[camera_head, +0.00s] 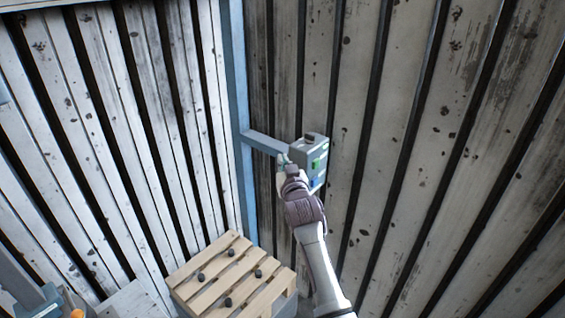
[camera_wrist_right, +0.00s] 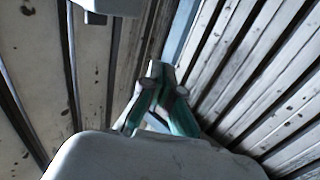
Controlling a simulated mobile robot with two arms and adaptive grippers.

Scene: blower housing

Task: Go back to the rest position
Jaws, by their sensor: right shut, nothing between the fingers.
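My right arm reaches up from the bottom of the head view. Its gripper (camera_head: 284,160) is beside a grey control box (camera_head: 308,150) with green and blue parts on its face. I cannot tell whether gripper and box touch. In the right wrist view my right gripper (camera_wrist_right: 155,68) has its fingertips together, with nothing between them. A grey block at the top edge of that view (camera_wrist_right: 108,5) is probably part of the box. My left gripper is not in view.
A blue post (camera_head: 235,110) with a side arm (camera_head: 264,142) carries the box. Slatted walls (camera_head: 430,130) stand behind. A wooden pallet (camera_head: 215,262) with several dark knobs is below, left of my arm. Blue and orange parts (camera_head: 50,302) show at the bottom left.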

